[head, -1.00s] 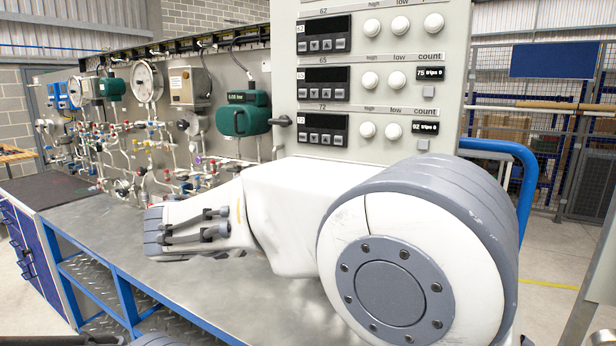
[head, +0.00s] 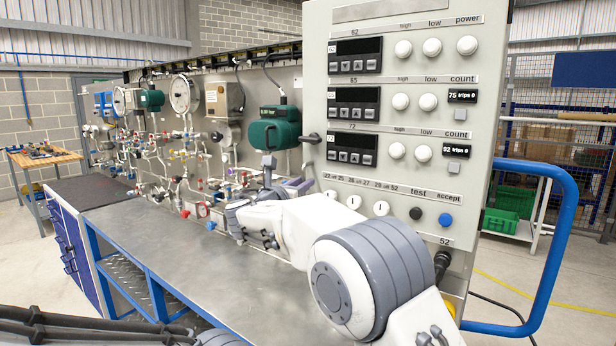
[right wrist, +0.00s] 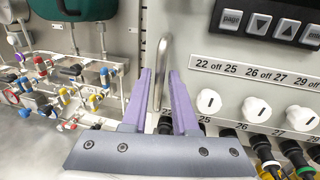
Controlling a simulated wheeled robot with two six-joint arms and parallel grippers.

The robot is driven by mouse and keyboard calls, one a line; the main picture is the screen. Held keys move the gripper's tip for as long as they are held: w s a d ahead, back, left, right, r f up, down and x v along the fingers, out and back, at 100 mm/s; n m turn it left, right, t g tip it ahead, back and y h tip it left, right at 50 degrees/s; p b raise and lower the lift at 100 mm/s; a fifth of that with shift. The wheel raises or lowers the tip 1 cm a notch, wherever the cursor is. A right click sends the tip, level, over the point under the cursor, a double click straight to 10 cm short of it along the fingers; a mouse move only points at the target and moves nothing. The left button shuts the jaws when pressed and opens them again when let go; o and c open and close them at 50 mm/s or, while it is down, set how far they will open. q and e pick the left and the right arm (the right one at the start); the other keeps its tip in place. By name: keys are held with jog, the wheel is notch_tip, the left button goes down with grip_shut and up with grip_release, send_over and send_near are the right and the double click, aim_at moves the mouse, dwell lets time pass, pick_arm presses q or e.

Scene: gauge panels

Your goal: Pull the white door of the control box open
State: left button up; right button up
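The control box (head: 400,20) stands at the right in the head view, its pale front door carrying displays, knobs and buttons. No gap shows at the door's left edge. In the right wrist view the handle (right wrist: 161,72) is a bent metal bar, upright, lined up between my purple fingers. My right gripper (head: 300,185) is open, just below and left of the handle in the head view. The fingers show a gap on both sides of the bar; I cannot tell how deep it lies between them. My left gripper is out of view.
A grey bench top (head: 190,260) runs below the panel. Pipework with coloured valves (head: 180,165) and a green transmitter (head: 274,127) are left of the box. A blue tubular rail (head: 560,230) stands at the right. Cables (right wrist: 270,160) hang below the box.

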jog(key=shift+w+d, duration=0.2)
jog(key=shift+w, duration=0.3)
grip_shut()
dwell(1.1)
